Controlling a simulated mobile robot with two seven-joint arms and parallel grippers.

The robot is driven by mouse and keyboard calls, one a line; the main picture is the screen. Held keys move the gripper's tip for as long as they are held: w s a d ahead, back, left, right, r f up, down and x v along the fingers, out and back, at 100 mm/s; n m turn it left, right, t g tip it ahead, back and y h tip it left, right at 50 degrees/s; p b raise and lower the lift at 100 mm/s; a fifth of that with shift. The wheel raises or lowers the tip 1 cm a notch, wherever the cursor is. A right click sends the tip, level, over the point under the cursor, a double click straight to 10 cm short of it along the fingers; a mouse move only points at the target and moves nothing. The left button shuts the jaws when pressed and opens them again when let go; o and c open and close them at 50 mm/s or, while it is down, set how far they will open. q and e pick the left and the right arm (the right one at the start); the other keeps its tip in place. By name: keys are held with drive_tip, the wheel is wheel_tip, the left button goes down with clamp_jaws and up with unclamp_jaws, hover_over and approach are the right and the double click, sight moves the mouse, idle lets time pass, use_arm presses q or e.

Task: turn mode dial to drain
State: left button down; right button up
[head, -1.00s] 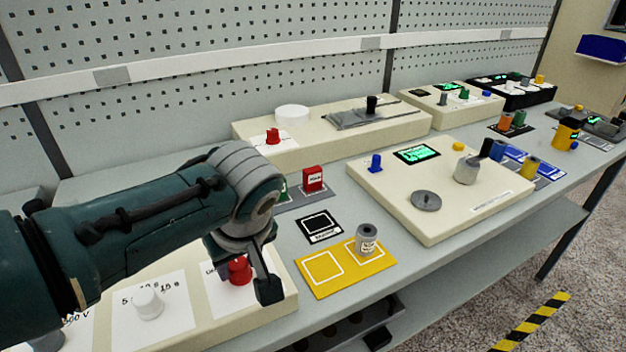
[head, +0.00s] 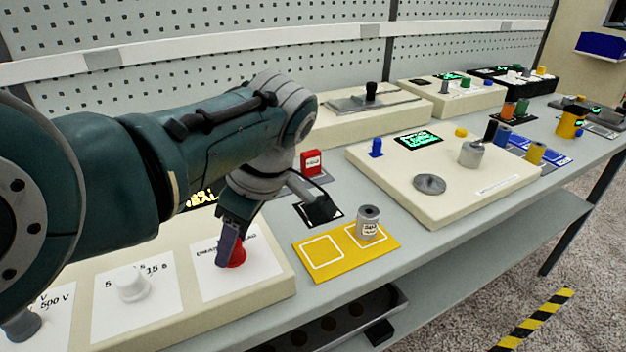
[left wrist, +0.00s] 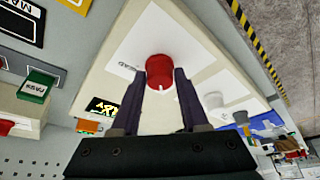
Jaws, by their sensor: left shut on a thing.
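A red dial (head: 237,255) stands on a white label plate (head: 262,262) on the cream box (head: 225,312) in front of me. The plate's print is partly covered and too small to read fully. My left gripper (head: 231,252) points down at the dial, and its near finger hides part of it. In the left wrist view, the red dial (left wrist: 160,68) sits between the fingertips of my left gripper (left wrist: 161,80), which is shut on it. A small white mark shows on the dial's side there. My right gripper is not in view.
A white knob (head: 131,284) stands left of the red dial on the same box. A yellow mat (head: 317,274) with a grey spool (head: 368,222) lies to the right. A larger cream panel (head: 430,205) with a grey disc stands beyond.

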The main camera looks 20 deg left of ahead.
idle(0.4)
use_arm(q)
drive_tip(key=shift+c, duration=2.1)
unclamp_jaws()
drive_tip(key=shift+a, duration=0.1)
drive_tip(key=shift+r, duration=0.35)
drive_tip(key=p+v, duration=0.1)
drive_tip(key=v, duration=0.8)
drive_tip(key=shift+d+p, duration=0.25)
drive_tip(key=shift+p, duration=0.15)
